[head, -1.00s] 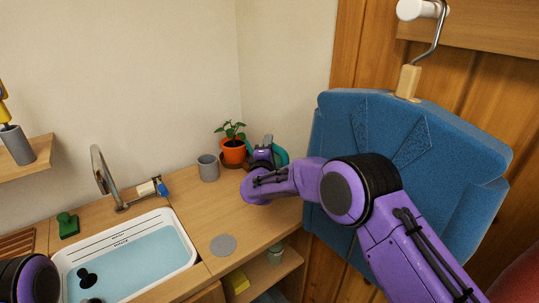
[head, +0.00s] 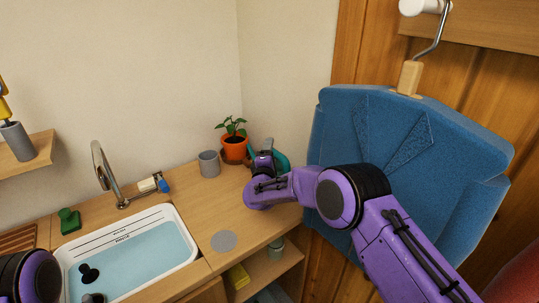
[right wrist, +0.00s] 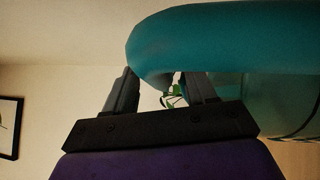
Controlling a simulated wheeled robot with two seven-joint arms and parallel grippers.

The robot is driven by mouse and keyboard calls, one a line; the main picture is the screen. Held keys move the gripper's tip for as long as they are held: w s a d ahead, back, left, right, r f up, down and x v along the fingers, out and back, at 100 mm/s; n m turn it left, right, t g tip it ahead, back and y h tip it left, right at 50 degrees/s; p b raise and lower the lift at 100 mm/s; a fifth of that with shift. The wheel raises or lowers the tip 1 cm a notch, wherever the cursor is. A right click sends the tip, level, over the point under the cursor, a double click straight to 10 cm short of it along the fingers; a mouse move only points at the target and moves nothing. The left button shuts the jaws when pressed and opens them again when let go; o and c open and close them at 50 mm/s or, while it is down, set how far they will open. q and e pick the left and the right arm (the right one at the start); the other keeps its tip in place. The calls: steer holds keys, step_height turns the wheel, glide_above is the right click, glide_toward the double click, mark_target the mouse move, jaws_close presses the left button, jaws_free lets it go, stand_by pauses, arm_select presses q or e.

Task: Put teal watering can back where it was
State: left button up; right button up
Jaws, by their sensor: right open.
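The teal watering can (head: 282,160) stands at the back right of the wooden counter, near the wall corner, and is mostly hidden behind my right gripper and forearm. My right gripper (head: 264,152) is right at the can. In the right wrist view, the can's thick teal handle (right wrist: 200,38) curves over the open fingers (right wrist: 162,90), and part of its body (right wrist: 290,95) shows at the right. I cannot tell whether the fingers touch the handle. A purple link of my left arm shows at the lower left, but no left gripper fingers are seen.
An orange pot with a plant (head: 234,148) and a grey cup (head: 208,164) stand left of the can. A flat grey disc (head: 223,241) lies on the clear front counter, beside the water-filled sink (head: 188,246). A blue hanging panel (head: 420,140) is close behind my right arm.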

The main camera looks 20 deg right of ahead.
steer(key=shift+s+a, duration=0.2)
steer(key=shift+s, duration=0.05)
steer(key=b+v, duration=0.2)
steer(key=v, duration=0.9)
steer(key=shift+s, duration=0.2)
